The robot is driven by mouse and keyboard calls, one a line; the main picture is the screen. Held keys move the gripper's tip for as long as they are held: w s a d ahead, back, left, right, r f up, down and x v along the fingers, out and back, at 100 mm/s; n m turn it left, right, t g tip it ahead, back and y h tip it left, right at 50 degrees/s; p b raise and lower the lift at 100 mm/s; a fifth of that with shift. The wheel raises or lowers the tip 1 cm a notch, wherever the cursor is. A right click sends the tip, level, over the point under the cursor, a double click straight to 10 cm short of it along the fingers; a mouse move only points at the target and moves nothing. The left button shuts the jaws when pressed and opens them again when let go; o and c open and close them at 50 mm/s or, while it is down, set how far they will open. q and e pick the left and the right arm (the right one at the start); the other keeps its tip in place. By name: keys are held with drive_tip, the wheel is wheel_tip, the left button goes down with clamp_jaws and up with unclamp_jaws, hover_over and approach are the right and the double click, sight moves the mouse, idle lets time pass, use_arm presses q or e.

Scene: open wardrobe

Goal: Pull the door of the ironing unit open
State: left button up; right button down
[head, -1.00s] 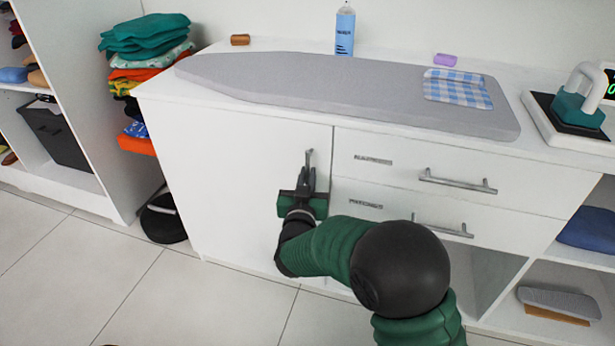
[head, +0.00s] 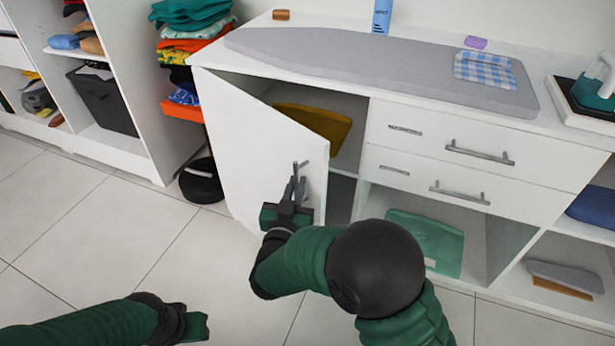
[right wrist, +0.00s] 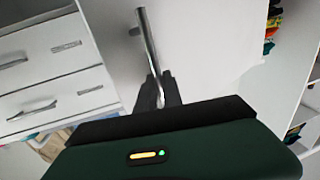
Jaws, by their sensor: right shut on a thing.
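The white door (head: 262,140) of the ironing unit (head: 225,82) stands partly open in the head view, swung out from its left edge. A yellow-brown folded item (head: 318,122) shows on a shelf inside. My right gripper (head: 296,182) is at the door's free edge, shut on its metal handle (head: 302,166). The handle (right wrist: 150,50) also shows between the fingers (right wrist: 158,92) in the right wrist view. My left gripper (head: 195,326) is low at the left, away from the unit; its fingers are too unclear to judge.
A grey ironing board (head: 385,68) with a checked cloth (head: 485,70) lies on top. Closed drawers (head: 470,172) are right of the opening. A black round object (head: 201,182) stands on the floor near the hinge side. Tiled floor (head: 110,235) in front is clear.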

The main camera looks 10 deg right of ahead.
drive_tip(key=c, duration=1.5)
unclamp_jaws()
drive_tip(key=shift+w, duration=0.1)
drive_tip(key=shift+d, duration=0.1)
